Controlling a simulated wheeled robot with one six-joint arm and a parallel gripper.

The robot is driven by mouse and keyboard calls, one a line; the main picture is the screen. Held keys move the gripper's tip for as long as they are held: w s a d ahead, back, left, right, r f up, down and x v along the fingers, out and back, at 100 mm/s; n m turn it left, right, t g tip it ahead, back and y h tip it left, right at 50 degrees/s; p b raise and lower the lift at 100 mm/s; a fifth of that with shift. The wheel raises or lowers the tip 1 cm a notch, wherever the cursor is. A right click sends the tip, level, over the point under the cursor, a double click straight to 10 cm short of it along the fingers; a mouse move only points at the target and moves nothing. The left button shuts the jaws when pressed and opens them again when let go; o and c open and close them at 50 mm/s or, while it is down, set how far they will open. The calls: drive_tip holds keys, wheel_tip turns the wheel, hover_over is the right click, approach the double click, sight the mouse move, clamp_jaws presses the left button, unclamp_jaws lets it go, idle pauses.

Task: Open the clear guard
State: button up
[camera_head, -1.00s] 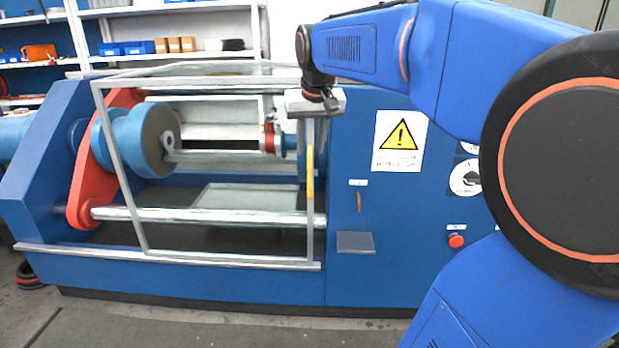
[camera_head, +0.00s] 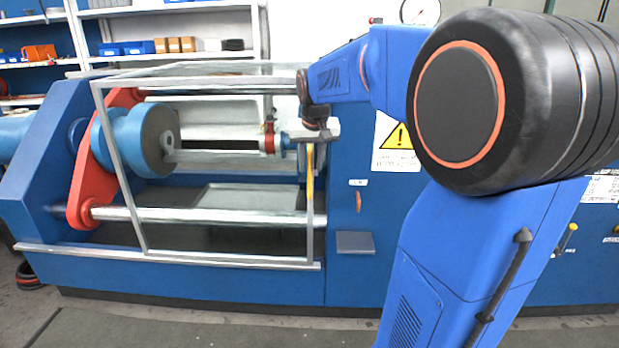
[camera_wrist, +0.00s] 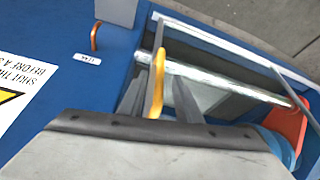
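The clear guard (camera_head: 147,252) is a see-through panel in a thin grey metal frame, standing shut across the front of the blue machine. Its yellow handle (camera_head: 310,175) is upright on the frame's right bar. My gripper (camera_head: 312,147) is at the top of this handle and partly hides it. In the wrist view, the yellow handle (camera_wrist: 156,84) lies between the two dark fingers of my gripper (camera_wrist: 160,90). The fingers look apart, with a visible gap on the right side of the handle. Whether one finger touches it is unclear.
Behind the guard are a blue roller (camera_head: 143,140), a red arm (camera_head: 93,180) and a steel bar (camera_head: 200,215). A warning sign (camera_head: 397,148) and a small grey box (camera_head: 355,242) are on the machine's right panel. Floor in front is clear.

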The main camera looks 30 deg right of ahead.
sight(310, 172)
drive_tip(key=shift+x, duration=3.15)
drive_tip(key=shift+c, duration=0.7)
clamp_jaws()
